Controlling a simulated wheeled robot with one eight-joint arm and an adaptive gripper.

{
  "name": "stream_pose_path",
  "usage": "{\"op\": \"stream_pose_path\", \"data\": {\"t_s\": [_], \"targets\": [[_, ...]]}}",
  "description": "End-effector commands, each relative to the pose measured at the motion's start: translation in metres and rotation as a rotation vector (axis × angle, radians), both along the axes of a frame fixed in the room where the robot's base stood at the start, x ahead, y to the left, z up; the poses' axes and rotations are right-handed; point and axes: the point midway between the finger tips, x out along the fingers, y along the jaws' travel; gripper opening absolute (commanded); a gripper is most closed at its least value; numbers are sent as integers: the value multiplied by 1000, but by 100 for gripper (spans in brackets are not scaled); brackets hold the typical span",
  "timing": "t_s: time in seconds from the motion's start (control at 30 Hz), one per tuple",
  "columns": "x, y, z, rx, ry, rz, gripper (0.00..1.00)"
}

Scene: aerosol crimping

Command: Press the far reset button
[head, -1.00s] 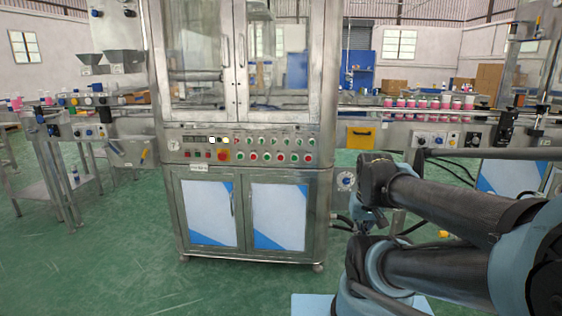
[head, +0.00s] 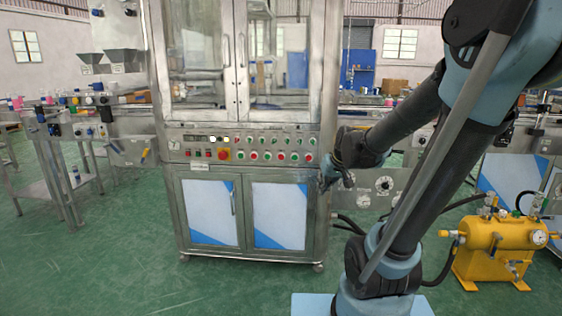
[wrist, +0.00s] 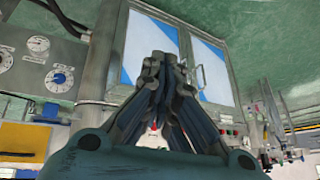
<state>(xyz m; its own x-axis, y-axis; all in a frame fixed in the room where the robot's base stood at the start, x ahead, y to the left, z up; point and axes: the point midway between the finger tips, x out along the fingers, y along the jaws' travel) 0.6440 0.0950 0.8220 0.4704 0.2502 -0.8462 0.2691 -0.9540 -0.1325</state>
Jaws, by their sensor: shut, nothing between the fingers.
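The control panel (head: 200,164) spans the front of the steel machine, with two rows of buttons. Green and red buttons (head: 268,156) fill its right part, and a larger red knob (head: 224,155) sits left of middle. I cannot tell which one is the far reset button. My gripper (head: 327,180) is by the machine's right front corner, right of the panel and slightly below the button rows. In the wrist view my gripper (wrist: 164,62) has its dark fingers together and empty, in front of the lower doors. The fingers hide much of the panel there.
The lower cabinet doors (head: 281,215) and glass upper doors (head: 275,60) are closed. A yellow tank (head: 492,248) with gauges stands on the floor at right. A conveyor stand (head: 60,165) is at left. The green floor in front of the machine is clear.

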Motion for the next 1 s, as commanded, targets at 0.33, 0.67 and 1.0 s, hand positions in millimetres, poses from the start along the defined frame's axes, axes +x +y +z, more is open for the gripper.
{"op": "stream_pose_path", "data": {"t_s": [0.33, 0.67, 1.0], "targets": [[96, 54, 4, 85, -145, 71, 0], [175, 109, -8, 164, -281, 117, 0], [238, 158, -34, 235, -403, 140, 0]]}}
